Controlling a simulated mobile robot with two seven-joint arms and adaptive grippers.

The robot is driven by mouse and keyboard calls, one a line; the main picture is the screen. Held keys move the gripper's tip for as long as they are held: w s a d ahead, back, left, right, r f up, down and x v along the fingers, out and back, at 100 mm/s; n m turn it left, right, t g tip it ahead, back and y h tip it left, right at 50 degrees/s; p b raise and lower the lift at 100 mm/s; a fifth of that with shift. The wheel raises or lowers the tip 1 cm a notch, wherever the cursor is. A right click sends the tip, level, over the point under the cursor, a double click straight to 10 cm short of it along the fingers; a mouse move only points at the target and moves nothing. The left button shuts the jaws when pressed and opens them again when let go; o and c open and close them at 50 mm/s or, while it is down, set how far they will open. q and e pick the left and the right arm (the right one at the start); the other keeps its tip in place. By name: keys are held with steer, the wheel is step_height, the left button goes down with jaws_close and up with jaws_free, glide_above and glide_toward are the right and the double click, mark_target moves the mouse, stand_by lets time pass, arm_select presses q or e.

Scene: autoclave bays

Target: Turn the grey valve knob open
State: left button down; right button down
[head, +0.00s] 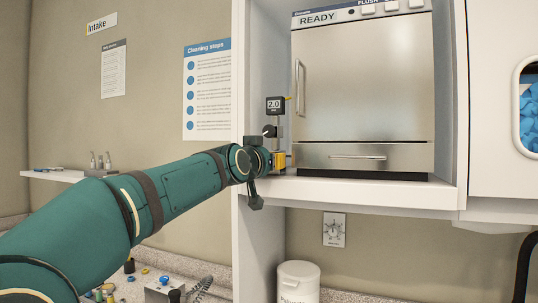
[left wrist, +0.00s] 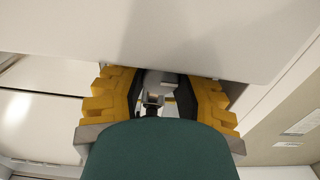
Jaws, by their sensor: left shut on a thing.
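My left arm comes in from the left, and its gripper (head: 279,160) is at the front left side of the steel autoclave (head: 363,95), just below a small black gauge (head: 275,105) reading 2.0. In the left wrist view the two yellow fingers (left wrist: 163,92) stand on either side of a small grey part (left wrist: 153,98), seemingly the grey valve knob, and are shut on it. My own gripper and wrist hide most of the knob in the head view, so its turn angle cannot be told. My right gripper is not in view.
The autoclave stands in a white bay with a shelf edge (head: 372,192) under it. The bay's left wall (head: 238,60) is close to my wrist. Small parts lie on the counter at lower left.

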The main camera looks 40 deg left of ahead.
arm_select(q)
steer(key=c, duration=0.9)
jaws_free()
steer(key=shift+c, duration=0.2)
steer(key=shift+s, duration=0.1)
steer(key=v, duration=1.2)
